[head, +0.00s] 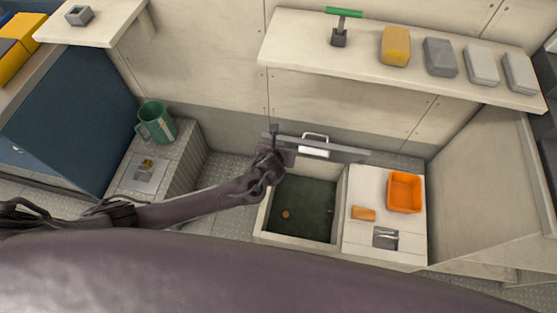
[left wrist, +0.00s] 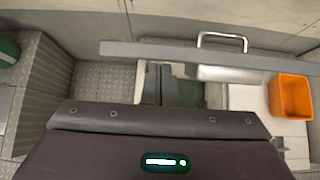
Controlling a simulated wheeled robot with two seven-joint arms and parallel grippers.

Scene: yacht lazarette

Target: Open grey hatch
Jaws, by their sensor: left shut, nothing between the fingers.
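The grey hatch (head: 345,150) is raised and shows nearly edge-on as a long grey bar at the back of the open locker (head: 262,222). Its metal loop handle (head: 316,136) is on the far side, with a white block on the near side. The hatch also shows across the left wrist view (left wrist: 130,49), with the handle (left wrist: 222,35) right of centre. My left gripper (head: 275,132) is shut and empty near the hatch's left part; I cannot tell whether it touches. Its fingers (left wrist: 160,84) point toward the hatch. My right gripper is not in view.
The locker's dark green inside holds a small orange round thing (head: 286,214). Right of it are an orange bin (head: 405,193) and an orange block (head: 363,213) on a pale top. A green mug (head: 156,122) stands left. A shelf (head: 290,48) overhangs behind.

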